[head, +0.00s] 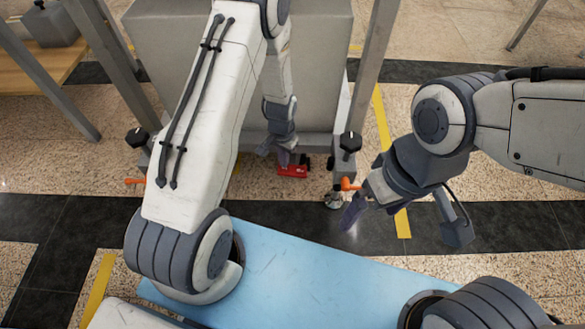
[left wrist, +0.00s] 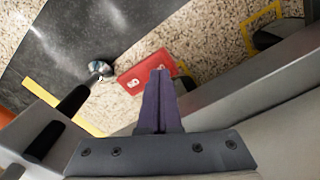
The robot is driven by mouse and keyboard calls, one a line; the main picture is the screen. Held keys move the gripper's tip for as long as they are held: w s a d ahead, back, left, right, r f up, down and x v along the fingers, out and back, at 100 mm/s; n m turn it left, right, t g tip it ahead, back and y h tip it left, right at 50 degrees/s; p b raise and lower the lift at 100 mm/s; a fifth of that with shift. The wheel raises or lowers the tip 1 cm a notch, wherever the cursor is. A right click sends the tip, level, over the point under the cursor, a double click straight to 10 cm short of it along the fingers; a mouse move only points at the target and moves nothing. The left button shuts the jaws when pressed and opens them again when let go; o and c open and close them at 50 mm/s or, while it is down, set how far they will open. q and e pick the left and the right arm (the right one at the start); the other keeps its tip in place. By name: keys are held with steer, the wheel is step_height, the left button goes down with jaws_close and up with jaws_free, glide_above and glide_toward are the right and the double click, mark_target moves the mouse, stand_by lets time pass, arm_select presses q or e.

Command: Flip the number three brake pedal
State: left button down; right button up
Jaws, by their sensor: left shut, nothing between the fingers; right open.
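A red brake pedal (head: 292,171) sits low at the foot of the big grey block, near the floor. My right gripper (head: 354,208) is open and empty, to the right, near an orange lever (head: 348,185).
The grey block (head: 240,60) stands behind the pedal, between grey posts (head: 372,60). Black knobs (head: 350,142) and another orange lever (head: 135,181) sit at its lower corners. A silver foot (left wrist: 100,68) stands beside the pedal. Speckled floor (head: 450,265) is clear at right.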

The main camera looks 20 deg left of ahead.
arm_select(q)
steer(key=shift+f+b, duration=0.6)
steer(key=shift+f, duration=0.5)
stand_by(0.5)
steer(key=shift+r, duration=0.1)
step_height(320, 180, up, 7)
steer(key=p, duration=0.7)
stand_by(0.4)
